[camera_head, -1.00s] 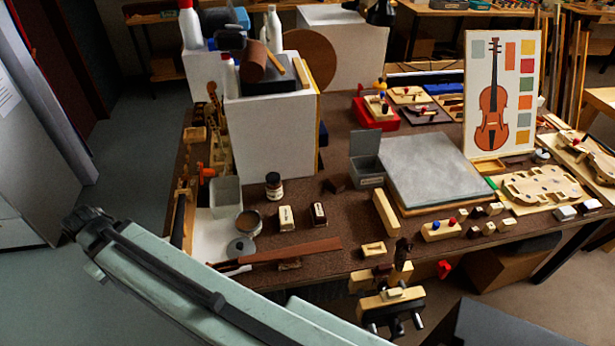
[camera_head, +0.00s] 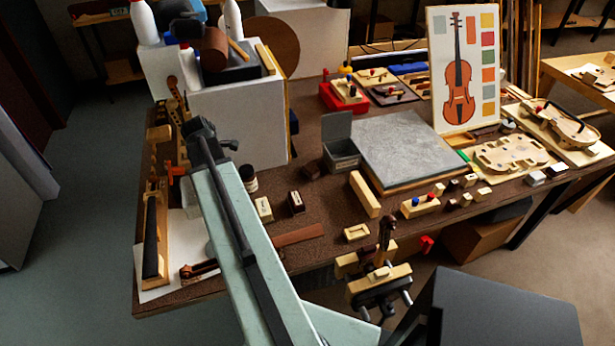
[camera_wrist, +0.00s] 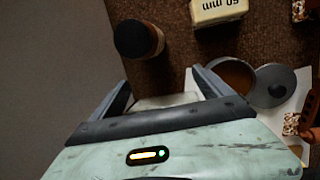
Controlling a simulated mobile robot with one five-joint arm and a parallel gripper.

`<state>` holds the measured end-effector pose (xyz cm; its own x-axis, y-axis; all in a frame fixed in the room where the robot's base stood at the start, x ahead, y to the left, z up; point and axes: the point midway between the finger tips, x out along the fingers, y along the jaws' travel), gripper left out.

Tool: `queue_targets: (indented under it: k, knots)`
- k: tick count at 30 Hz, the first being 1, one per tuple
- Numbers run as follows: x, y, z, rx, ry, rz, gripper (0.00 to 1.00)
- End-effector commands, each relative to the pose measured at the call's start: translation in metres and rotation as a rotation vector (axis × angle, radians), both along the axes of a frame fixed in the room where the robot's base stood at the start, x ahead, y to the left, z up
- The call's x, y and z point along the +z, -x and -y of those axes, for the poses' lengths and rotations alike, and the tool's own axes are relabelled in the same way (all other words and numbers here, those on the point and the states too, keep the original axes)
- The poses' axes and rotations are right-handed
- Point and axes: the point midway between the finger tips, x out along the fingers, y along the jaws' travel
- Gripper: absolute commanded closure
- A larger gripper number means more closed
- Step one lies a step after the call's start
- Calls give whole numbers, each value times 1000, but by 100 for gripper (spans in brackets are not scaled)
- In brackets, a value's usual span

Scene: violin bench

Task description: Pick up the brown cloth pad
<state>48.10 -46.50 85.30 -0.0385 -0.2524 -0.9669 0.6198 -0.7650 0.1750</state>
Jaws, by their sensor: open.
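I cannot clearly make out the brown cloth pad. My gripper (camera_head: 212,140) is over the left part of the bench, in front of the white cabinet. In the wrist view my gripper (camera_wrist: 160,92) is open, its two fingers apart. A pale shape shows between them, too partial to name.
A dark jar (camera_wrist: 138,38), a block marked "50 mm" (camera_wrist: 218,10) and an open tin (camera_wrist: 234,75) with its grey lid (camera_wrist: 275,85) are close to my fingers. The white cabinet (camera_head: 240,130) stands tall behind. A grey stone slab (camera_head: 405,148) lies at the bench's middle.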

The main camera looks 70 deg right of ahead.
Motion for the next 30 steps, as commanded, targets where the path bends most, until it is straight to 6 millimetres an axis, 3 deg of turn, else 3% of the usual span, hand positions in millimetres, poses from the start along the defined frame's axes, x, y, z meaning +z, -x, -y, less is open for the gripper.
queue_targets:
  k: [1,3,6,10,14,17,22,27,30]
  knots:
    - [-5,32,45,38,16,-36,11]
    - [-6,78,94,120,34,-96,11]
    - [-7,139,146,220,44,-176,11]
    - [-6,192,180,303,41,-244,11]
    - [-6,208,189,333,38,-266,11]
    - [-9,208,190,336,39,-268,11]
    - [-31,211,196,335,38,-267,11]
    - [-32,212,198,335,38,-267,11]
    - [-42,213,201,334,38,-267,11]
